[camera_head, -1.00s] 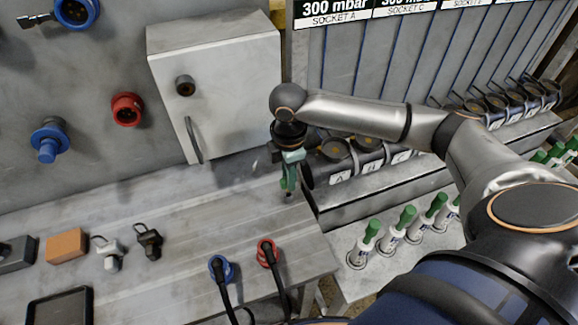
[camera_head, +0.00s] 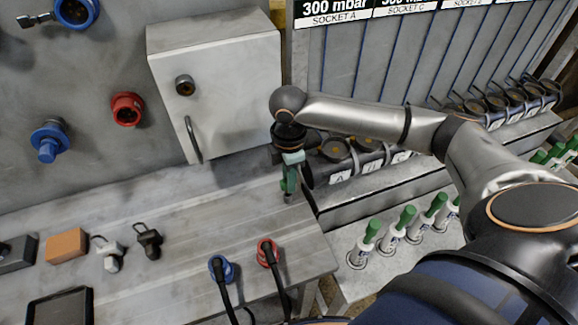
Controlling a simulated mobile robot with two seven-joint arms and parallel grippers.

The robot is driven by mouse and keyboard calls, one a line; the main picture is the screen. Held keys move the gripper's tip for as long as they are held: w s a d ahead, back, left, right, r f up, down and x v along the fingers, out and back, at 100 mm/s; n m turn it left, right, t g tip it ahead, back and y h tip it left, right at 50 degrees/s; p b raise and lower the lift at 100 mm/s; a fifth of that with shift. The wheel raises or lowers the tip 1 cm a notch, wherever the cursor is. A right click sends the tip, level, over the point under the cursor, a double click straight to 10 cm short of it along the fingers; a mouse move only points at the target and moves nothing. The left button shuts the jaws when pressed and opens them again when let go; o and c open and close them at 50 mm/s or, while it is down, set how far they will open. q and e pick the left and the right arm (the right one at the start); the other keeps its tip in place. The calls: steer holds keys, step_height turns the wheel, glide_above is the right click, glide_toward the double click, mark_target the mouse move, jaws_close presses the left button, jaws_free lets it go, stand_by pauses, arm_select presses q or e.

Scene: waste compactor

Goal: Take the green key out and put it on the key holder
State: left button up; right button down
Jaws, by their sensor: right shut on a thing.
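My right gripper (camera_head: 289,194) is beside the lower right corner of the grey cabinet, pointing down over the right end of the workbench. It is shut on a green thing (camera_head: 291,180), which looks like the green key; the fingers hide much of its shape. I cannot tell whether its lower tip touches the bench. I cannot pick out the key holder with certainty. My left gripper is not in view.
The closed grey cabinet (camera_head: 235,100) has a round lock (camera_head: 184,85) and handle. Several green-topped white fittings (camera_head: 366,242) stand lower right. Blue (camera_head: 222,269) and red (camera_head: 267,251) cable plugs are at the bench front.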

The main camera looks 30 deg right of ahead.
steer(key=shift+f, duration=1.45)
stand_by(0.9)
steer(key=c, duration=0.7)
jaws_free()
steer(key=shift+o, duration=0.2)
steer(key=shift+c, duration=0.4)
steer(key=shift+r, duration=3.55)
